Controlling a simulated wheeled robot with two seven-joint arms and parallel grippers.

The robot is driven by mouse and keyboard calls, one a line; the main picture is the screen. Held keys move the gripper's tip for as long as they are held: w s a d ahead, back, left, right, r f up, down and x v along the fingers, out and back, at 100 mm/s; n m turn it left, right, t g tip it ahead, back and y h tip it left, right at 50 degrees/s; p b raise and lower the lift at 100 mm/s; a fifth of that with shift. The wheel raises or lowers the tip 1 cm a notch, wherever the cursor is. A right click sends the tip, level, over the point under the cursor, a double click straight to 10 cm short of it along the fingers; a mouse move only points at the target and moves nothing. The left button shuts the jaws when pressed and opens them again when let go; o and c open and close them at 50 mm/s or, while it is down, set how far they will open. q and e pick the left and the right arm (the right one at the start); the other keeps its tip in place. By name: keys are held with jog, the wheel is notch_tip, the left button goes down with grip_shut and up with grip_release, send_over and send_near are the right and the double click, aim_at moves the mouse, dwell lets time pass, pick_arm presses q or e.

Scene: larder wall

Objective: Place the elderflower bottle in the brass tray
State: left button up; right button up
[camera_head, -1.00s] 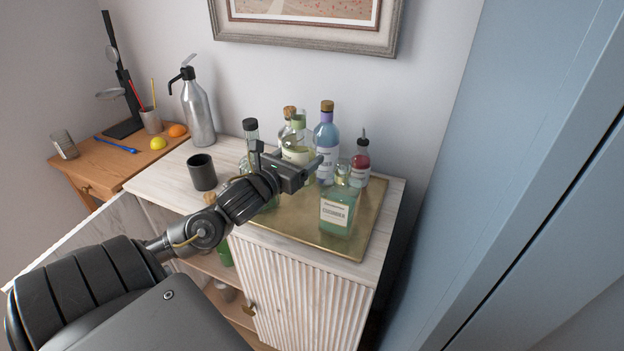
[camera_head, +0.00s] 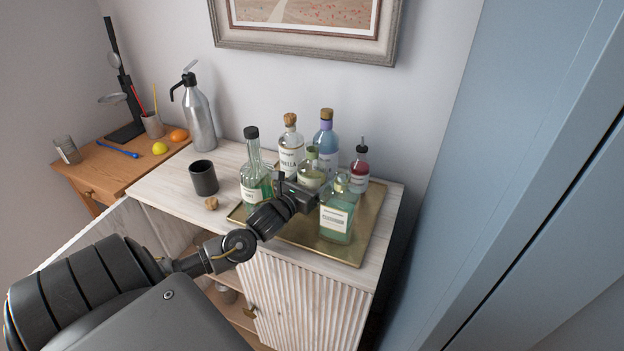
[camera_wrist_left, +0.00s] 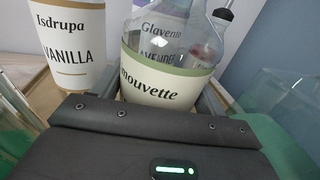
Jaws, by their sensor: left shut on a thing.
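My left gripper (camera_head: 308,189) is shut on a pale green bottle, which I take to be the elderflower bottle (camera_head: 312,168), over the brass tray (camera_head: 345,248). The bottle stands upright among the others. In the wrist view its cream label (camera_wrist_left: 160,85) ends in "mouvette"; no flavour word shows. Its base is hidden behind the gripper, so I cannot tell whether it touches the tray. My right gripper is not in view.
Close around it on the tray are the vanilla bottle (camera_head: 291,150), blue lavender bottle (camera_head: 326,138), red bottle (camera_head: 360,170), teal bottle (camera_head: 337,217) and black-capped green bottle (camera_head: 254,180).

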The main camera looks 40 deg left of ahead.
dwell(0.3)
pick_arm(q)
jog(key=o, duration=1.3)
jog(key=shift+f, duration=0.2)
jog(key=shift+o, duration=0.2)
jog(key=shift+s, duration=0.1)
jog(key=shift+r, duration=0.15)
jog(key=s, duration=0.4)
jog(key=s+d+b, duration=0.1)
jog(key=s, duration=0.3)
jog(key=s+b, duration=0.1)
jog(key=s, duration=0.3)
jog(key=shift+d, duration=0.2)
jog(key=shift+w+r, duration=0.1)
